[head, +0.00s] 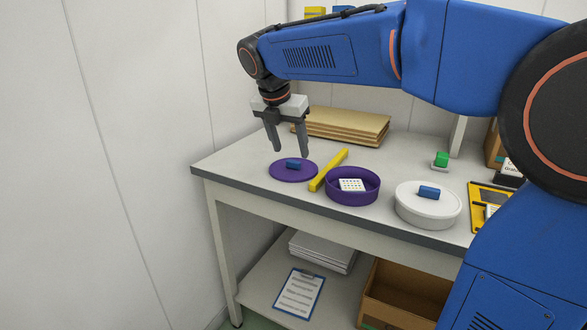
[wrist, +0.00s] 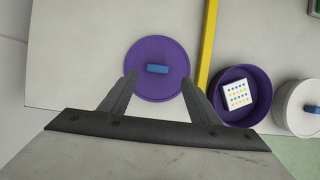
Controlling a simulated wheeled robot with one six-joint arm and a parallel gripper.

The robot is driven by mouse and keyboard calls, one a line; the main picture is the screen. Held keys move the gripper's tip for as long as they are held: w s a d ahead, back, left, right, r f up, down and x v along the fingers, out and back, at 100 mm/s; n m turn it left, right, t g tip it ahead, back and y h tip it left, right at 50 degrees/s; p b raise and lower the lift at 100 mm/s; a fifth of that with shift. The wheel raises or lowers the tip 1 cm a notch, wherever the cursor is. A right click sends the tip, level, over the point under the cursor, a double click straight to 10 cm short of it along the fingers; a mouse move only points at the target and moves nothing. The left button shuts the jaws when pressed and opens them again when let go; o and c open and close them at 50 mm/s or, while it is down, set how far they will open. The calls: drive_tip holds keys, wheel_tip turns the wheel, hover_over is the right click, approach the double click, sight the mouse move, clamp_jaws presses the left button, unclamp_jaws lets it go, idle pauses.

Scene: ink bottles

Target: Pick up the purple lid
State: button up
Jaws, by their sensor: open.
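The purple lid (head: 280,171) is a flat disc with a blue handle block (head: 294,163) on top. It lies on the table near its left end. In the wrist view the purple lid (wrist: 158,88) is at the upper middle, with its blue handle (wrist: 157,69) just beyond the fingertips. My gripper (head: 288,153) is open and empty above the lid. In the wrist view the open fingers (wrist: 158,80) overlap the lower left and right of the lid, with the handle lying between their lines. The lid is apart from the purple container.
A yellow bar (head: 329,169) lies right of the lid. A purple round container (head: 352,197) holds a white dotted block (head: 352,184). A white round container (head: 428,212) with a blue handle stands further right. Brown boards (head: 345,124) lie behind. The table's front edge (head: 255,192) is close.

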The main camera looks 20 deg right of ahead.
sight(293, 161)
drive_tip(key=shift+w+x, duration=0.15)
drive_tip(key=shift+x, duration=1.15)
drive_tip(key=shift+w+x, duration=0.15)
drive_tip(key=shift+x, duration=1.15)
drive_tip(key=c, duration=1.1)
